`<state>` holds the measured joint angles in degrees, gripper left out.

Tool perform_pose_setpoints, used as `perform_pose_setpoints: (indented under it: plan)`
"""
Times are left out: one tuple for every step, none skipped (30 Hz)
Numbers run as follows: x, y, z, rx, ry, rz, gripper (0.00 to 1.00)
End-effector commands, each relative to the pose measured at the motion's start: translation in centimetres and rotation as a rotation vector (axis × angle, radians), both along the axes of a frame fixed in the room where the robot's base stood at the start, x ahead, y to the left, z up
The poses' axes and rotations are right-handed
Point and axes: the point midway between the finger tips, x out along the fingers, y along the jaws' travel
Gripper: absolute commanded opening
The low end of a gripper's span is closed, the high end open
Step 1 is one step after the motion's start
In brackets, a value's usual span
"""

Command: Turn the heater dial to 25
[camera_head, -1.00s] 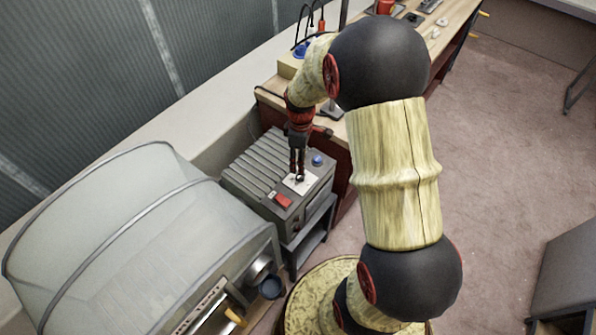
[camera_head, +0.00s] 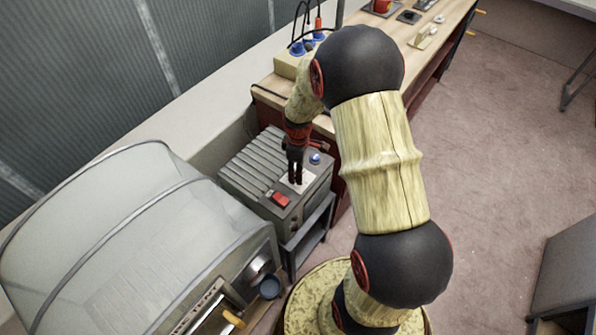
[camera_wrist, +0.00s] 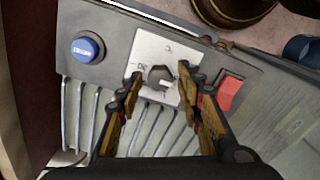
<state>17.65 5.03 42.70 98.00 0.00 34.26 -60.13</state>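The heater (camera_head: 250,170) is a grey ribbed box on a low stand, left of my arm in the head view. Its top panel carries a pale dial plate (camera_wrist: 150,46) with small marks I cannot read reliably. The dark dial (camera_wrist: 159,77) sits on this plate, with a light pointer mark toward the right in the wrist view. My gripper (camera_wrist: 164,82) is open, with one fingertip on each side of the dial and gaps visible. In the head view my gripper (camera_head: 295,182) points down over the plate and hides the dial.
A red switch (camera_wrist: 230,92) and a blue button (camera_wrist: 87,47) flank the plate. A translucent grey cover (camera_head: 120,230) stands close to the heater's left. A wooden workbench (camera_head: 440,45) with a socket box (camera_head: 290,65) lies behind.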

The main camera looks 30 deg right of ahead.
Motion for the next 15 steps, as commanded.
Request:
perform_pose_setpoints:
  plan:
    - [0.0,0.0,0.01,0.0,0.0,0.0,0.32]
    - [0.0,0.0,0.01,0.0,0.0,0.0,0.3]
    - [0.0,0.0,0.01,0.0,0.0,0.0,0.28]
    - [0.0,0.0,0.01,0.0,0.0,0.0,0.26]
    - [0.0,0.0,0.02,0.0,0.0,0.0,0.24]
    - [0.0,0.0,0.01,0.0,0.0,0.0,0.22]
    - [0.0,0.0,0.01,0.0,0.0,0.0,0.2]
    - [0.0,0.0,0.02,0.0,0.0,0.0,0.19]
    - [0.0,0.0,0.02,0.0,0.0,0.0,0.17]
    - [0.0,0.0,0.02,0.0,0.0,0.0,0.15]
    - [0.0,0.0,0.02,0.0,0.0,0.0,0.13]
    - [0.0,0.0,0.02,0.0,0.0,0.0,0.11]
    - [0.0,0.0,0.02,0.0,0.0,0.0,0.09]
    - [0.0,0.0,0.02,0.0,0.0,0.0,0.07]
    - [0.0,0.0,0.02,0.0,0.0,0.0,0.05]
